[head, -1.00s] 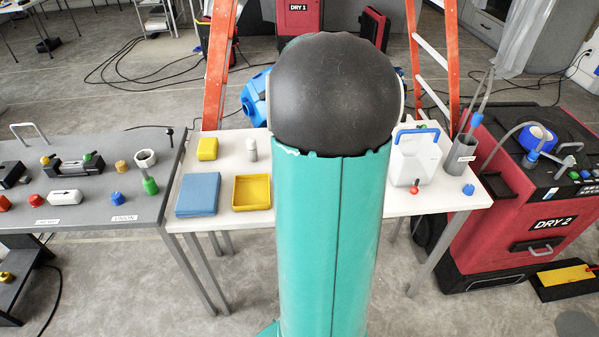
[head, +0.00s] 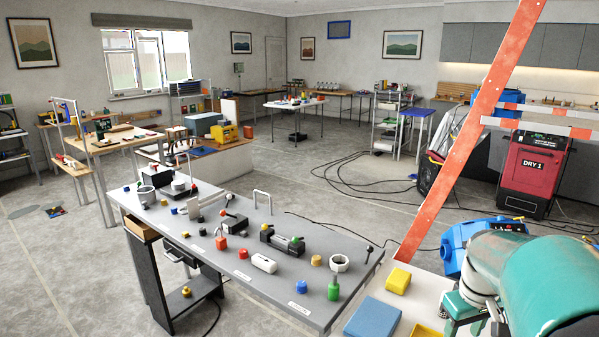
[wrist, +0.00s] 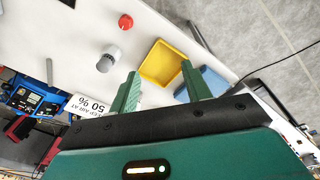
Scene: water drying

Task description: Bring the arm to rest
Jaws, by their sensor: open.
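My gripper (wrist: 160,88) shows in the wrist view with its two green fingers spread apart and nothing between them. It hangs over the white table (wrist: 100,20). A yellow tray (wrist: 160,64) and a blue block (wrist: 209,82) lie beyond the fingertips; the right finger partly covers the blue block. In the head view my teal arm fills the lower right corner, above the white table (head: 428,290); the fingertips cannot be made out there. A yellow block (head: 398,281) and the blue block (head: 372,319) lie on that table, left of my arm.
A grey bench (head: 300,312) with knobs and fittings stands left of the white table. A red-topped knob (wrist: 125,21) and a grey cylinder (wrist: 108,57) stand near the gripper. Cables cross the floor.

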